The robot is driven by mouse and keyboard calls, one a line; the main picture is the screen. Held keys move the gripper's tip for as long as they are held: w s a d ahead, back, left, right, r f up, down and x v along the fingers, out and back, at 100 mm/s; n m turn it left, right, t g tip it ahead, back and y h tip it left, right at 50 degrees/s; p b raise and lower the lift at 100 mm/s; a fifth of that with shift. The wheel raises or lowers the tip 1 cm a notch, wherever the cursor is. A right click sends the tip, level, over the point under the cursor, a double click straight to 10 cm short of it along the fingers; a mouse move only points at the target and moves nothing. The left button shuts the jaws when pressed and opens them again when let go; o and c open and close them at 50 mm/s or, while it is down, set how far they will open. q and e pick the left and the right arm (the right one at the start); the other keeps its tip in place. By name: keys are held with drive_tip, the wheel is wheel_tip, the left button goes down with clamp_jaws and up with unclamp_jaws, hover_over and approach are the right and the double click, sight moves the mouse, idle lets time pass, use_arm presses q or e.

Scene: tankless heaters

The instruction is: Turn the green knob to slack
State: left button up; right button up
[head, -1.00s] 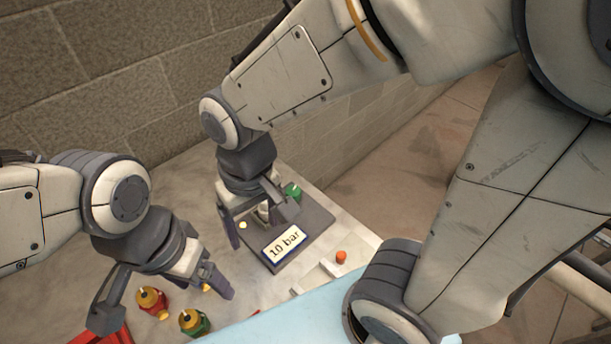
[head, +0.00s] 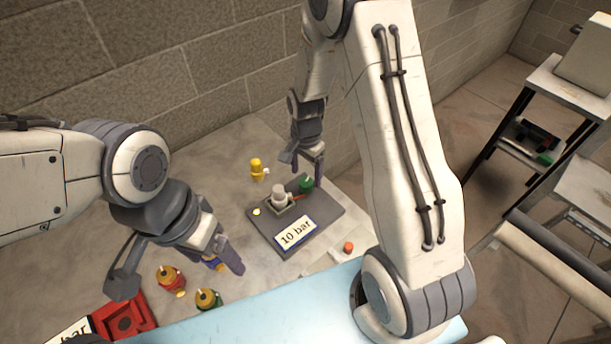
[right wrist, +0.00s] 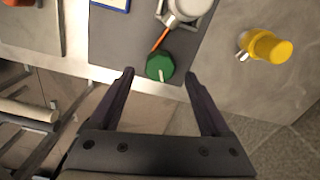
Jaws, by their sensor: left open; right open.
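The green knob (head: 306,184) sits at the far right part of a dark grey plate (head: 322,216) bearing a "10 bar" label (head: 295,234). The knob also shows in the right wrist view (right wrist: 160,66), with a pale pointer mark on it and an orange-red rod beside it. A white-grey fitting (head: 279,194) stands next to the knob. My right gripper (head: 303,172) is open at the knob; in the right wrist view its fingertips (right wrist: 160,78) are just short of the knob, one to each side. My left gripper (head: 180,275) is open over the table's left part.
A yellow fitting (head: 257,168) stands behind the plate. A red-and-yellow piece (head: 171,280), a green-and-yellow piece (head: 208,299) and a red block (head: 125,319) are at the front left. An orange button (head: 348,247) is at the right. A wall runs behind.

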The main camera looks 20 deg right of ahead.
sight(306, 183)
drive_tip(key=shift+f, duration=1.45)
clamp_jaws()
drive_tip(key=shift+n, duration=0.4)
drive_tip(key=n, duration=0.4)
drive_tip(key=shift+n, duration=0.3)
drive_tip(key=n+b, duration=0.1)
drive_tip(key=n, duration=0.4)
drive_tip(key=shift+n, duration=0.7)
